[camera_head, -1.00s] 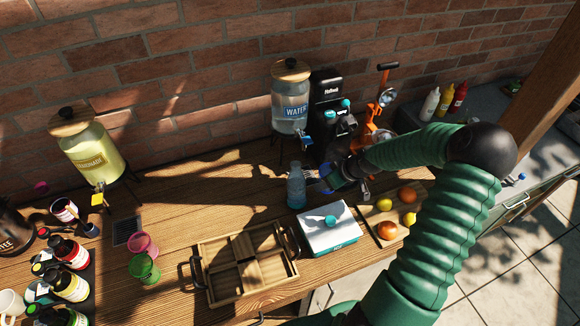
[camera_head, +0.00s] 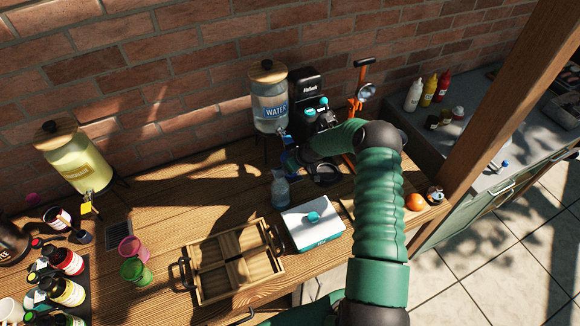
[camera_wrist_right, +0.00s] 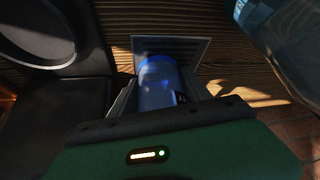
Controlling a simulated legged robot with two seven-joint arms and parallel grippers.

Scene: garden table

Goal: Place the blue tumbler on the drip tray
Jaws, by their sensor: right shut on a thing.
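My right gripper (camera_head: 291,156) is shut on the blue tumbler (camera_head: 289,162), just below the water dispenser's tap and behind the clear bottle. In the right wrist view the blue tumbler (camera_wrist_right: 159,82) stands out between the fingers of the gripper (camera_wrist_right: 160,95). A grey slatted drip tray (camera_wrist_right: 190,46) lies on the wood right beyond the tumbler, whose top overlaps it in that view. I cannot tell whether the tumbler touches it. This tray is hidden in the head view. Another dark tray (camera_head: 119,235) lies near the lemonade dispenser. My left gripper is not in view.
The water dispenser (camera_head: 270,105) and black coffee machine (camera_head: 308,90) stand behind the gripper. A clear bottle (camera_head: 280,190) stands close in front, also at the upper right of the wrist view. A white box (camera_head: 313,224) and wooden crate (camera_head: 195,285) are nearer.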

